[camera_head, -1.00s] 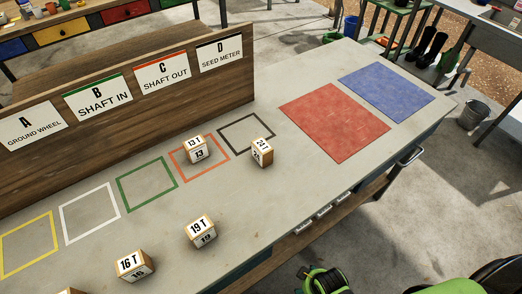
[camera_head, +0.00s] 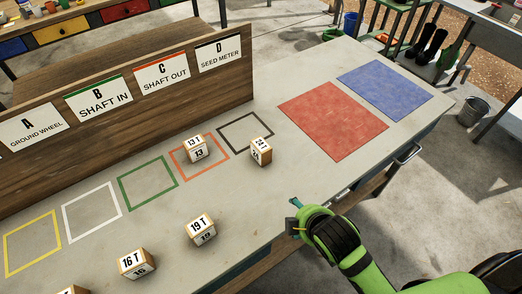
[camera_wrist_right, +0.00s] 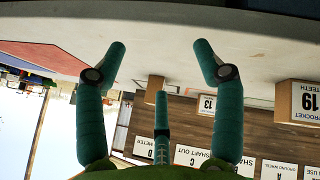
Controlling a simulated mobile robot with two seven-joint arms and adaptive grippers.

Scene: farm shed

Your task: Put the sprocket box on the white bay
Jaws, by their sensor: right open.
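Several sprocket boxes with white number labels stand on the grey bench. The 13 T box (camera_head: 196,149) sits in the orange-outlined bay (camera_head: 183,176). The 24 T box (camera_head: 261,151) is beside the black-outlined bay (camera_head: 222,133). The 19 T box (camera_head: 201,229) and the 16 T box (camera_head: 137,262) stand nearer the front; another is cut off at the bottom edge. The white bay (camera_head: 66,225) is empty. My right gripper (camera_head: 294,216) is at the bench's front edge; its open, empty fingers show in the right wrist view (camera_wrist_right: 160,55). That view shows the 19 box (camera_wrist_right: 303,102) at the right. My left gripper is not in view.
The green bay (camera_head: 125,198) and yellow bay (camera_head: 8,255) are empty. A wooden sign board (camera_head: 160,96) stands behind the bays. A red mat (camera_head: 333,120) and blue mat (camera_head: 385,90) lie flat at the right. The bench between my right gripper and the boxes is clear.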

